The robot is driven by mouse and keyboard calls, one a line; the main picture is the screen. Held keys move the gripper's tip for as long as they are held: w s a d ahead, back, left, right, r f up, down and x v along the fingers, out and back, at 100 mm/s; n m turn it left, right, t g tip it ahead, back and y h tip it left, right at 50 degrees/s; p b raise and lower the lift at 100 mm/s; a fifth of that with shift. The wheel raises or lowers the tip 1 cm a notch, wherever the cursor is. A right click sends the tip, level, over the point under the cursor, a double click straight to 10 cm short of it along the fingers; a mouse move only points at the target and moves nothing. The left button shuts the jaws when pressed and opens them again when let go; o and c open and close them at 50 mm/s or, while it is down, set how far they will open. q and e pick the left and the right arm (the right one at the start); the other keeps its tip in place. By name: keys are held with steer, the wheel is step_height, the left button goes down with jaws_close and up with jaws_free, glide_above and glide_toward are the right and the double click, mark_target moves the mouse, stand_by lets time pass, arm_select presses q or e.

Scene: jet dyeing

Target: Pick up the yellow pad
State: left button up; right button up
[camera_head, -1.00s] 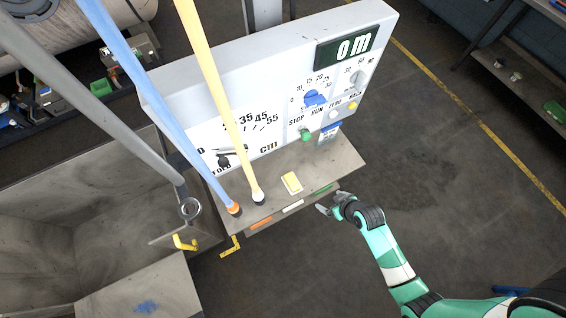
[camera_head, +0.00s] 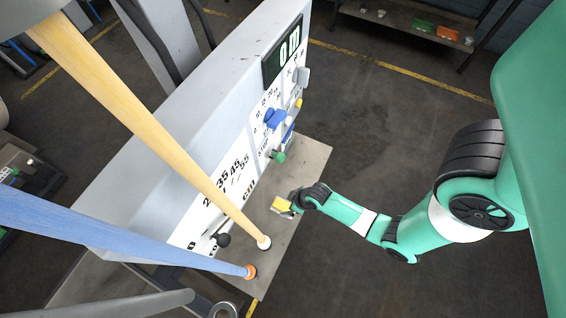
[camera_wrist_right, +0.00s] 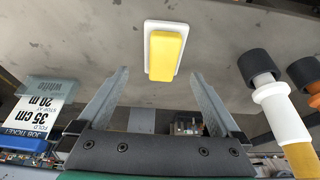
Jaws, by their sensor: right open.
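The yellow pad (camera_head: 281,204) lies on the grey shelf (camera_head: 300,160) in front of the control panel. In the right wrist view the pad (camera_wrist_right: 165,55) has a white base and sits centred, just beyond the fingertips. My right gripper (camera_head: 291,204) is at the pad, coming from the right in the head view. In the right wrist view its two fingers (camera_wrist_right: 160,80) are spread wide, with nothing between them; I cannot see them touch the pad. My left gripper is in neither current view.
The panel (camera_head: 215,185) with knobs rises beside the shelf. A yellow pole (camera_head: 165,145) and a blue pole (camera_head: 120,238) end at the shelf's near part. A job ticket (camera_wrist_right: 38,110) stands left in the wrist view. Floor (camera_head: 370,115) beyond the shelf is clear.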

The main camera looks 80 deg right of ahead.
mark_target(284, 206)
steer(key=shift+w+f, duration=0.25)
steer(key=shift+f, duration=0.05)
steer(key=shift+a+b+x, duration=0.15)
steer(key=shift+b+x, duration=0.35)
steer(key=shift+x, duration=0.8)
steer(key=shift+a+b+x, duration=0.1)
steer(key=shift+b+x, duration=0.4)
steer(key=shift+x, duration=0.8)
steer(key=shift+s+f, duration=0.15)
steer(key=shift+f, duration=0.1)
steer(key=c, duration=1.3)
